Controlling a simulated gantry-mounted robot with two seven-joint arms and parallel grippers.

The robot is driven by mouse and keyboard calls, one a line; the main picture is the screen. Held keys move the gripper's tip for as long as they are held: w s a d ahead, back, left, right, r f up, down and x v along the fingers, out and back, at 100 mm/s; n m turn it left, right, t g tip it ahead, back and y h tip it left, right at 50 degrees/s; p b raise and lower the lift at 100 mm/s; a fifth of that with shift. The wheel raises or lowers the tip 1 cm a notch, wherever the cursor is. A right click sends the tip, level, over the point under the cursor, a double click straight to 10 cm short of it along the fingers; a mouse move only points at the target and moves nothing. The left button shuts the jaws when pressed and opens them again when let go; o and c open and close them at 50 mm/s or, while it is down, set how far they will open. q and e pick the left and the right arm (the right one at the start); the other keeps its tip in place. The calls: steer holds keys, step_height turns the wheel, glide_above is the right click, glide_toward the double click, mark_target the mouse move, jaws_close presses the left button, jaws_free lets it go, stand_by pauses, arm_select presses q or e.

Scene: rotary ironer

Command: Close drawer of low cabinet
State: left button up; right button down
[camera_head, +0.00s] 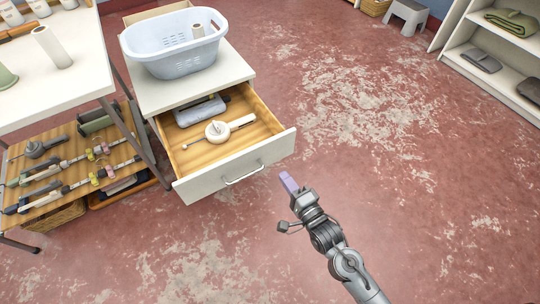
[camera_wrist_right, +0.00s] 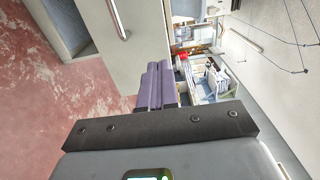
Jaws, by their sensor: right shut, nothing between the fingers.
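The low cabinet (camera_head: 192,95) is white and stands at the upper left in the head view. Its drawer (camera_head: 237,166) is pulled well open toward me, with a white front and a wooden inside. A metal handle (camera_head: 244,175) is on the drawer front, and it also shows in the right wrist view (camera_wrist_right: 119,18). The drawer holds a grey object (camera_head: 200,111) and a round white one (camera_head: 217,130). My right gripper (camera_head: 288,183) is shut and empty, with purple fingers, just right of the drawer front and apart from it. My left gripper is out of the frames.
A pale blue laundry basket (camera_head: 175,58) sits on the cabinet top. A white table (camera_head: 85,70) with a loaded lower wooden shelf (camera_head: 75,190) stands at left. A white shelf unit (camera_head: 505,82) and a grey stool (camera_head: 405,15) are at right. The reddish floor (camera_head: 400,150) between is clear.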

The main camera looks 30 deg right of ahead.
mark_target(264, 147)
steer(key=w+b, duration=0.1)
steer(key=w, duration=0.2)
steer(key=w+b, duration=0.2)
steer(key=w, duration=0.1)
steer(key=w+b, duration=0.1)
steer(key=w, duration=0.3)
steer(key=shift+a, duration=0.3)
steer(key=shift+w+b, duration=0.25)
steer(key=shift+b, duration=0.05)
steer(key=shift+a, duration=0.1)
